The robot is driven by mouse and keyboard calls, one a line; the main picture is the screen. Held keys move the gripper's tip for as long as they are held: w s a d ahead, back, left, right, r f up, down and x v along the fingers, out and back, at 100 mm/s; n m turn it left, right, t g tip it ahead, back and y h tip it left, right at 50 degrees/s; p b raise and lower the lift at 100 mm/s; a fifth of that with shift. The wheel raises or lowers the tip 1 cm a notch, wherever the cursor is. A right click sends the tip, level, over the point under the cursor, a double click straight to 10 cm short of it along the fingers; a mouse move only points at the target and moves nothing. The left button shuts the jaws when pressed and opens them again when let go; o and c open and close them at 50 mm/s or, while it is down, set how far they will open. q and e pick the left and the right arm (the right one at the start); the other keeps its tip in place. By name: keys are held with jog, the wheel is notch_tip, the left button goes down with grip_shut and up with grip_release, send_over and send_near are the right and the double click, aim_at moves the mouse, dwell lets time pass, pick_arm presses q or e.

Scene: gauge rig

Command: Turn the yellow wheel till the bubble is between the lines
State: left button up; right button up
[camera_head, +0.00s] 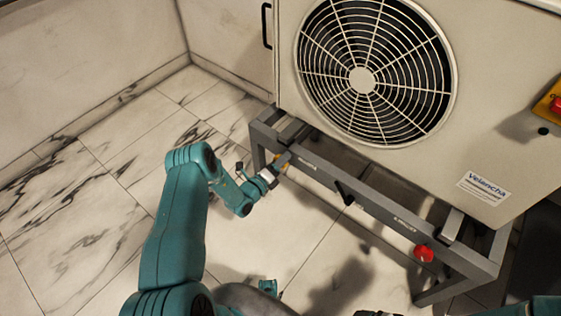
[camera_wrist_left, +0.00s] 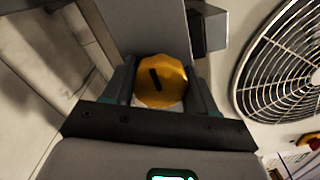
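The yellow wheel (camera_wrist_left: 161,82), a faceted knob with a dark slot in its face, sits between the two dark fingers of my left gripper (camera_wrist_left: 161,88) in the left wrist view. The fingers lie close against both sides of it, with no clear gap. In the head view only a bit of the yellow wheel (camera_head: 283,160) shows at the left end of the grey frame, with my left gripper (camera_head: 276,168) at it. I cannot make out a bubble or its lines in either view. My right gripper is not clearly in view.
The grey metal frame (camera_head: 375,205) carries a big beige fan unit (camera_head: 480,110) with a round grille. A red knob (camera_head: 423,253) sits at the frame's right part. A black piece (camera_head: 344,193) is on the front beam. Marble floor (camera_head: 75,220) lies open at left.

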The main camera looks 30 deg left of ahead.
pick_arm(q)
jog(key=shift+m, duration=0.4)
jog(key=m, duration=0.2)
jog(key=shift+s+f+m, duration=0.1)
jog(key=shift+m, duration=0.2)
jog(key=m, duration=0.4)
jog(key=shift+m, duration=0.3)
jog(key=m, duration=0.3)
jog(key=shift+m, duration=0.3)
jog(key=m, duration=0.3)
jog(key=shift+m, duration=0.3)
jog(key=m, duration=0.5)
jog(key=shift+m, duration=2.3)
jog(key=shift+f, duration=0.1)
